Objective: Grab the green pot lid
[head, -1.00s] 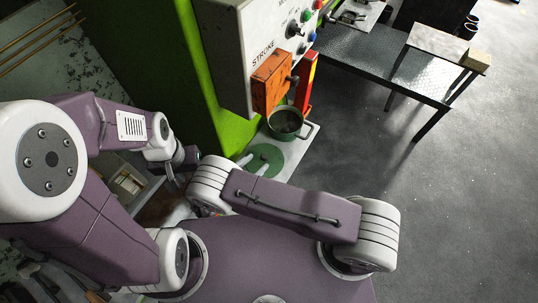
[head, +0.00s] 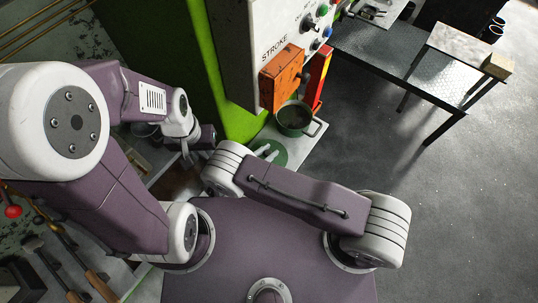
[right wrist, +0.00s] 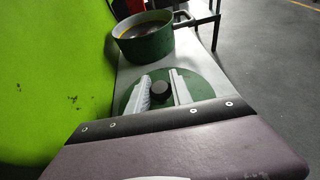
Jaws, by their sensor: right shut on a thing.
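The green pot lid (right wrist: 207,89) is a flat green disc with a dark knob (right wrist: 159,88), lying on a pale surface. My right gripper (right wrist: 162,88) is over the lid, with its two pale fingers on either side of the knob, shut on it. In the head view the lid (head: 281,157) is partly hidden by my right arm and fingers (head: 267,152). The green pot (right wrist: 147,45) stands open just beyond the lid and also shows in the head view (head: 294,119). My left gripper (head: 187,149) is small in the head view, away from the lid at left; its jaw opening is unclear.
The green press body (right wrist: 50,80) rises close on the left of the lid. A dark metal table (head: 385,70) is at upper right. Grey floor (head: 450,200) on the right is clear.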

